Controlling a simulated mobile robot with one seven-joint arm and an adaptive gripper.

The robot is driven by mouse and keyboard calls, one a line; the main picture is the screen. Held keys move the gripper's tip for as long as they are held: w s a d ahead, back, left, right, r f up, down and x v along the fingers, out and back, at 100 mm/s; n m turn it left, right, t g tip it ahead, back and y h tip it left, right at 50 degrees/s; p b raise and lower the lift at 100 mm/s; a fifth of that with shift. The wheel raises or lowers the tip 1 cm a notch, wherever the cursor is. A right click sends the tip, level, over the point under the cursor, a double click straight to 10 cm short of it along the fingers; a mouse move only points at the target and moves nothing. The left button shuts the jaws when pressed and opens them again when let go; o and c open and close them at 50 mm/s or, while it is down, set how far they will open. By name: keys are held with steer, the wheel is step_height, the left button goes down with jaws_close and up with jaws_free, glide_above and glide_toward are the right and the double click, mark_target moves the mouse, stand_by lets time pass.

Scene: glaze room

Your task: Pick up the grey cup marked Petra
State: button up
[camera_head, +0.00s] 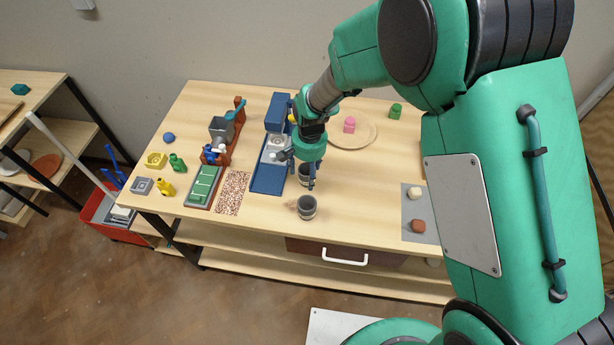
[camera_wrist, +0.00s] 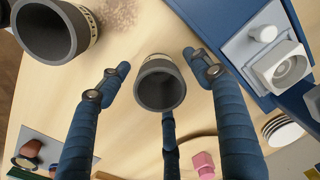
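Two grey cups with pale bands are on the wooden table. One grey cup (camera_head: 304,172) stands beside the blue-framed device and below my gripper (camera_head: 302,180), partly hidden by it. In the wrist view this cup (camera_wrist: 161,88) is between my fingers (camera_wrist: 157,62), with gaps visible at its sides. My gripper is open around it. I cannot read a name on either cup.
The blue-framed device (camera_head: 268,178) stands close left of the cups. A speckled mat (camera_head: 232,193) and green tray (camera_head: 203,187) lie further left. A round wooden board (camera_head: 352,138) with a pink block (camera_head: 349,125) is behind.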

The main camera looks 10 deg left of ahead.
steer(key=c, duration=1.1)
steer(key=shift+r, duration=0.15)
step_height(320, 180, up, 10)
steer(key=p, duration=0.1)
